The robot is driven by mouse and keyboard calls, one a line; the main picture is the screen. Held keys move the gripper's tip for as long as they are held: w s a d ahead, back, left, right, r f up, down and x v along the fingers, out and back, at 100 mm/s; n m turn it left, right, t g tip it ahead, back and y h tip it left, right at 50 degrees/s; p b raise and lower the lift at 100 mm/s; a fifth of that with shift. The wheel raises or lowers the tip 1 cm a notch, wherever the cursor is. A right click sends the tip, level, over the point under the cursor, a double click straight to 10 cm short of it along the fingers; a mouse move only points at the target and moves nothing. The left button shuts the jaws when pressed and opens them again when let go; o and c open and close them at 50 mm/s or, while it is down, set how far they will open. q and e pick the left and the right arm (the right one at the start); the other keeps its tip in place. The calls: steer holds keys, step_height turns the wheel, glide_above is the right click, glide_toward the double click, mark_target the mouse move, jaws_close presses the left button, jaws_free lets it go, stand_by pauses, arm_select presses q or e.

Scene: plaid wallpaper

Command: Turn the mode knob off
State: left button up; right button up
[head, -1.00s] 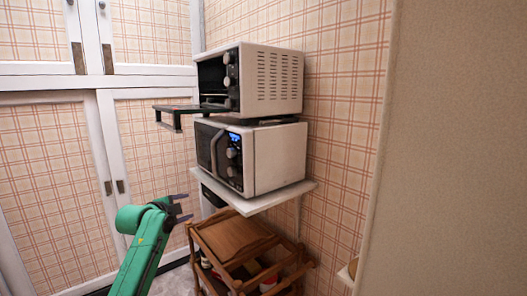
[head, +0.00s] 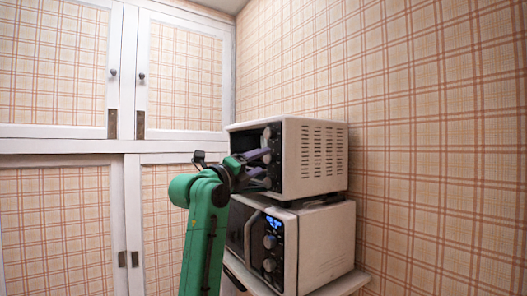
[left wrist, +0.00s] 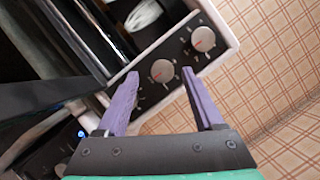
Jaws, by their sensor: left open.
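The toaster oven (head: 310,160) is white, with a dark front and a vertical row of round knobs. In the left wrist view, the upper knob (left wrist: 203,38) and the middle knob (left wrist: 162,71) are grey with red marks. A lower one is partly hidden by a finger. I cannot read which is the mode knob. My left gripper (head: 267,163) is at the oven's front with its purple fingers pointing at the knob panel. In the left wrist view, the open fingers (left wrist: 159,73) appear on either side of the middle knob; contact cannot be told. My right gripper is out of view.
A white microwave (head: 325,245) with a blue display stands under the oven on a white shelf. The oven's dark open door (left wrist: 40,95) extends at the left of the left wrist view. White plaid cupboards (head: 60,210) stand behind; the plaid wall is on the right.

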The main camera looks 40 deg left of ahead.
arm_select(q)
steer(key=shift+w+r, duration=0.35)
steer(key=shift+w, duration=0.35)
steer(key=shift+w+d, duration=0.2)
steer(key=shift+w+a+f, duration=0.1)
jaws_close()
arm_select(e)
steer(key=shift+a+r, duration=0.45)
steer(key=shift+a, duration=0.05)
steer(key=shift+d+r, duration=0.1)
